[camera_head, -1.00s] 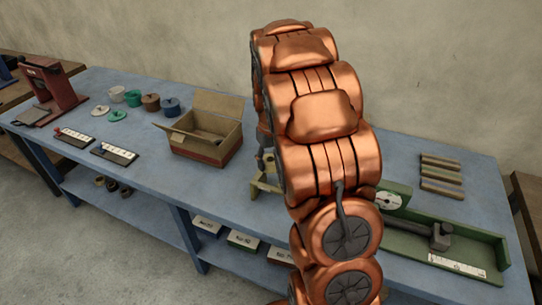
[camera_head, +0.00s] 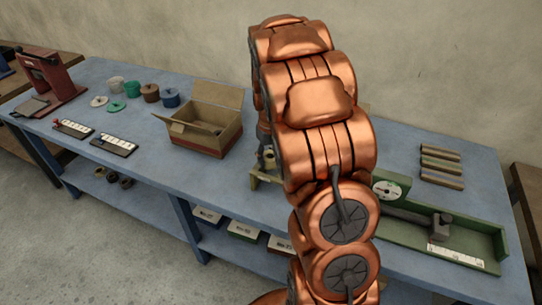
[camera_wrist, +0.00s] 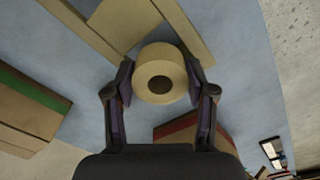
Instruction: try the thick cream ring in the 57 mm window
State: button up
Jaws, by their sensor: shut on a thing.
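In the wrist view my gripper (camera_wrist: 160,71) is shut on the thick cream ring (camera_wrist: 160,58), with one finger on each side. The ring's round hole faces the camera. Pale wooden pieces (camera_wrist: 187,28) with gaps between them lie close beyond the ring, against the blue bench. In the head view a pale wooden stand (camera_head: 258,180) shows beside my arm, near my gripper (camera_head: 266,158); my arm hides most of it. I cannot make out a 57 mm marking, nor whether the ring touches the wood.
An open cardboard box (camera_head: 205,130) stands left of my arm on the blue bench (camera_head: 120,165). Several coloured rolls (camera_head: 150,92) and two scale cards (camera_head: 115,146) lie farther left. A green gauge with a dial (camera_head: 387,189) and several wooden strips (camera_head: 440,167) are at right.

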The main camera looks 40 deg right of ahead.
aim_at(271, 157)
jog(key=shift+s+f+b, duration=0.1)
jog(key=shift+f+b, duration=0.45)
jog(key=shift+b, duration=0.4)
dwell(1.4)
dwell(0.4)
jog(key=o, duration=1.3)
jog(key=shift+c, duration=0.2)
jog(key=shift+o, duration=0.3)
jog(key=shift+o, duration=1.2)
jog(key=shift+r, duration=0.2)
jog(key=shift+r, duration=3.35)
